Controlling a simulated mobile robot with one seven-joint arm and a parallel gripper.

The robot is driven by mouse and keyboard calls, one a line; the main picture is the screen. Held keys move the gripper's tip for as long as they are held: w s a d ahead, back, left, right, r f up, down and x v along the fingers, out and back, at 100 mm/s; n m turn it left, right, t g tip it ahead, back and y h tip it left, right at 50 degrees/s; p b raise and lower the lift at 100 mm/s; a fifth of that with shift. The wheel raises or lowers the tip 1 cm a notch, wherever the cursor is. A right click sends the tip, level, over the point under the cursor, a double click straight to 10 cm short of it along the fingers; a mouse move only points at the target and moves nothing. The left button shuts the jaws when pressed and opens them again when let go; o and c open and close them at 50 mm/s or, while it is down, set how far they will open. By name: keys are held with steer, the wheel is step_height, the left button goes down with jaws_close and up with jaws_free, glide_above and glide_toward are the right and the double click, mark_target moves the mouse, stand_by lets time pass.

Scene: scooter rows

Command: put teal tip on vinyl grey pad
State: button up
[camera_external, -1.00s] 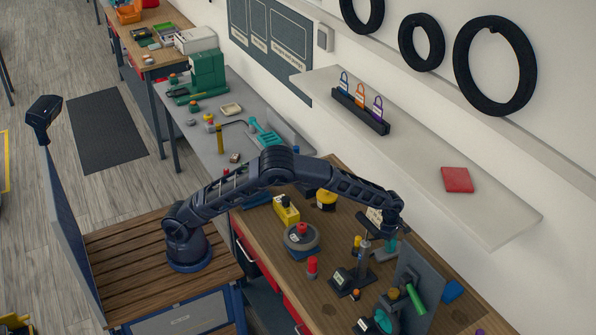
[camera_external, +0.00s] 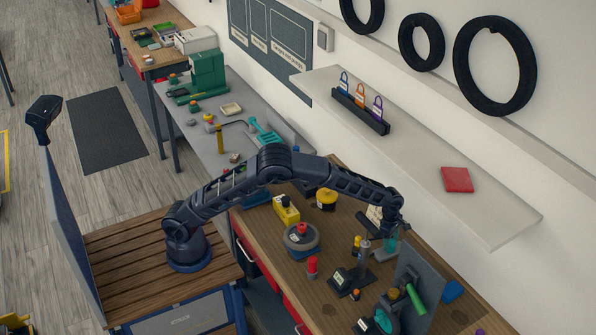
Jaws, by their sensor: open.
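My gripper (camera_external: 390,232) is over the far right part of the wooden workbench, at the end of my outstretched arm. It is open; the fingers are small and dark in this view. A teal piece (camera_external: 391,244), possibly the teal tip, shows just below the fingers. I cannot tell whether they touch it or are around it. Another teal round part (camera_external: 383,320) is at the front right of the bench. I cannot identify the vinyl grey pad with certainty; my arm hides part of the bench.
A grey cylinder on a dark stand (camera_external: 364,250) is just left of the gripper. An upright grey panel (camera_external: 425,275) with a green-handled tool (camera_external: 415,298) stands to the right. A round grey disc (camera_external: 301,238) with a red knob and a red-capped bottle (camera_external: 312,267) are further left. A wall shelf (camera_external: 420,150) overhangs behind.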

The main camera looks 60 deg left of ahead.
step_height(320, 180, up, 10)
steer(key=a, duration=0.1)
steer(key=shift+s+a+r, duration=0.15)
steer(key=shift+s+a, duration=0.1)
steer(key=shift+s, duration=0.1)
stand_by(0.3)
steer(key=s+a+r+m, duration=0.45)
steer(key=s+a, duration=0.35)
steer(key=a, duration=0.2)
steer(key=s+a+r+m, duration=0.4)
steer(key=s+a+r, duration=0.25)
steer(key=a, duration=0.35)
steer(key=s+a+r+m, duration=0.45)
steer(key=s+a, duration=0.35)
steer(key=a, duration=0.2)
steer(key=s+a+m+t, duration=0.2)
steer(key=s+a+m, duration=0.2)
steer(key=s, duration=0.8)
steer(key=s+a+m+t+y, duration=0.1)
steer(key=s+a+m, duration=0.4)
steer(key=s, duration=0.8)
steer(key=shift+s+a+t+y, duration=0.2)
steer(key=shift+a+t+y, duration=0.15)
steer(key=shift+a, duration=1.3)
